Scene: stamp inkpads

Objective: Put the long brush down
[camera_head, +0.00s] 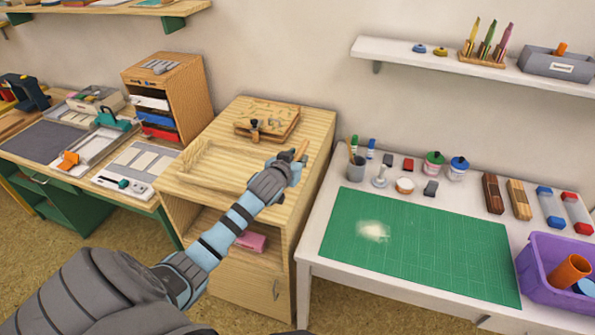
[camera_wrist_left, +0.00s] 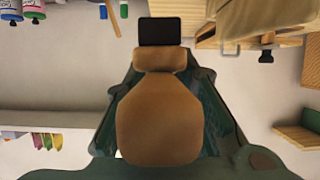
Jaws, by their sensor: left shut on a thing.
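My left gripper (camera_head: 296,162) is above the right part of the wooden cabinet top (camera_head: 306,116). It is shut on the long brush (camera_head: 302,149), whose tan wooden part sticks up past the fingers. In the left wrist view the brush (camera_wrist_left: 160,118) fills the middle, with a rounded tan wooden body and a black block at its far end. The dark green fingers of my left gripper (camera_wrist_left: 162,100) lie on both sides of it. The rest of the brush is hidden. My right gripper is in neither view.
The mat is mostly bare.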

